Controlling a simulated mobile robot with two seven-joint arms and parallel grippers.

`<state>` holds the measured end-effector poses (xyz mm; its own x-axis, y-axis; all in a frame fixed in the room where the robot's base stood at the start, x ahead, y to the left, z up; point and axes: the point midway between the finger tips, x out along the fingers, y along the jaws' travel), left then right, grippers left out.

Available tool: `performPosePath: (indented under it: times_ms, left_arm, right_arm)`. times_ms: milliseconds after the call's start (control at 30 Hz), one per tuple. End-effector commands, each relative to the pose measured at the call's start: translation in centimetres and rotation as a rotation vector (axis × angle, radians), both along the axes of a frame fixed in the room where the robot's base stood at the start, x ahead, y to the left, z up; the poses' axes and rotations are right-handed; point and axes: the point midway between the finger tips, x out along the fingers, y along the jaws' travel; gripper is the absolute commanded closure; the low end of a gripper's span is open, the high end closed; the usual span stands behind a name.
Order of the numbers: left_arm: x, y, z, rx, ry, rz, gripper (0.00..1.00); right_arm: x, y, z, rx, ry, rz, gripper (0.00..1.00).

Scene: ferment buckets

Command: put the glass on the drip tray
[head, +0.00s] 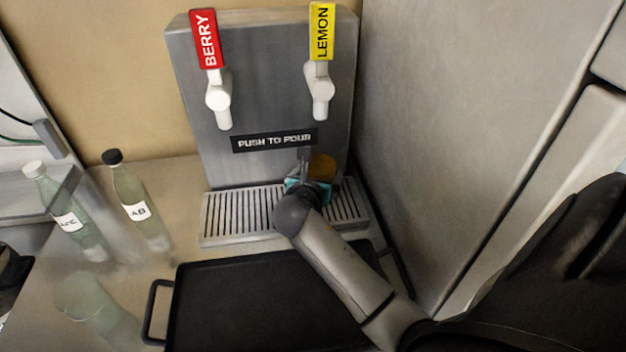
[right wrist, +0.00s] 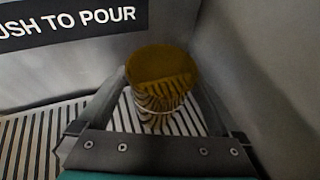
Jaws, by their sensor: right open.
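An amber-coloured glass (head: 322,165) stands at the right part of the slatted drip tray (head: 222,218), below the lemon tap. In the right wrist view the glass (right wrist: 162,78) appears upright on the slats of the tray (right wrist: 32,140), which show through its lower part. My right gripper (head: 312,180) is at the glass, partly hiding it in the head view. In the right wrist view its open fingers (right wrist: 160,88) lie on either side of the glass. Whether a finger touches it, I cannot tell. My left gripper is not in view.
The dispenser has a red berry handle (head: 204,40) and a yellow lemon handle (head: 321,32). A black tray (head: 250,300) lies in front. Two bottles (head: 130,195) (head: 62,210) and a clear glass-like vessel (head: 90,305) stand left. A grey wall (head: 440,130) is close on the right.

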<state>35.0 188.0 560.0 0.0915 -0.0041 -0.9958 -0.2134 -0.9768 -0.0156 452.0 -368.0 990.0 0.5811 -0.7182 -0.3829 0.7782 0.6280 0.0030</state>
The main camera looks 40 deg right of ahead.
Motion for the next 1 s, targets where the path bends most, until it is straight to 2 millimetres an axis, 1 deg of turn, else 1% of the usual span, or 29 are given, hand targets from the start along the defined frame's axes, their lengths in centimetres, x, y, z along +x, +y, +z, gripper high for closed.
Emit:
performPosePath:
  times_ms: [33,200,400,567,1000]
  left_arm:
    - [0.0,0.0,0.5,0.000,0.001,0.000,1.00]
    - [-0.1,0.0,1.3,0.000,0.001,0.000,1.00]
    - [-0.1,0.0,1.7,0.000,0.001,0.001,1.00]
    - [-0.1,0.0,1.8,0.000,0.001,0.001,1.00]
    - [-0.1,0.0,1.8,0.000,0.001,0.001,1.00]
  right_arm:
    - [-0.7,0.9,0.6,0.002,0.001,0.002,0.00]
    - [-2.7,3.4,1.9,0.003,0.001,0.001,0.00]
    - [-4.4,5.4,2.9,0.001,0.001,0.000,0.00]
    - [-4.8,5.9,3.2,0.001,0.000,0.000,0.00]
    - [-4.8,5.9,3.2,0.001,0.000,-0.001,0.00]
